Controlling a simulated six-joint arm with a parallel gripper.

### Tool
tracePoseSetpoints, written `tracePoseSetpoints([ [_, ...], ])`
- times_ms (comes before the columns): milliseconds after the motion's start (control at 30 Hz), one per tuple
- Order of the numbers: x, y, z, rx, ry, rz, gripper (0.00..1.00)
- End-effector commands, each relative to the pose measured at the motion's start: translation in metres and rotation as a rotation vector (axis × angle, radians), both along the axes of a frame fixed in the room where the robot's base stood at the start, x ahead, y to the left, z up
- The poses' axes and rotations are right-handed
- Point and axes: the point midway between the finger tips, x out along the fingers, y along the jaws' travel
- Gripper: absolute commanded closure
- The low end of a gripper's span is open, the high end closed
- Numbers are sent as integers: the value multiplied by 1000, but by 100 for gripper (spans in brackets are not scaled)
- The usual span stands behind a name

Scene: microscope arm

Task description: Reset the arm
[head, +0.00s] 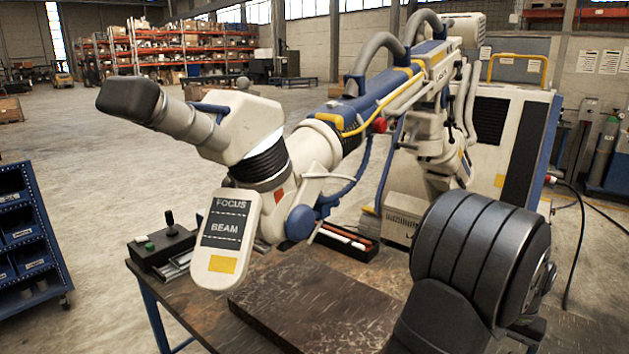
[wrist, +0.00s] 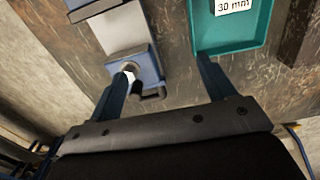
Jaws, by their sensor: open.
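The microscope arm (head: 385,100) stands across the middle of the head view, cream and blue with a yellow cable. Its head end has a black-capped tube (head: 128,98) pointing up-left. Below this hangs a panel (head: 226,238) marked FOCUS and BEAM. My gripper (wrist: 167,66) shows in the wrist view with its two dark blue fingers wide apart and nothing held between them. The left fingertip is by a pale round knob on a blue and white block (wrist: 148,62). I cannot tell whether they touch. In the head view my gripper is not visible.
A teal tray (wrist: 247,44) labelled 30 mm lies beside the right finger. A black control box with a joystick (head: 165,243) stands on the worktable (head: 185,295). A dark slab (head: 315,310) lies on the table. A blue bin rack (head: 30,238) stands at left; open floor lies behind.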

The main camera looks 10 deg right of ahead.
Motion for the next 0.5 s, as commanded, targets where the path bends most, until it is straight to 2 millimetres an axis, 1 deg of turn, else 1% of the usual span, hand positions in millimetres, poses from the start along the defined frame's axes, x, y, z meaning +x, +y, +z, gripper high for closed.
tracePoseSetpoints([
  [33, 4, -8, 0, 0, 0, 1, 24],
  [100, 9, -18, 2, -1, -1, 3, 24],
  [500, 33, -73, 8, -1, -1, 14, 24],
])
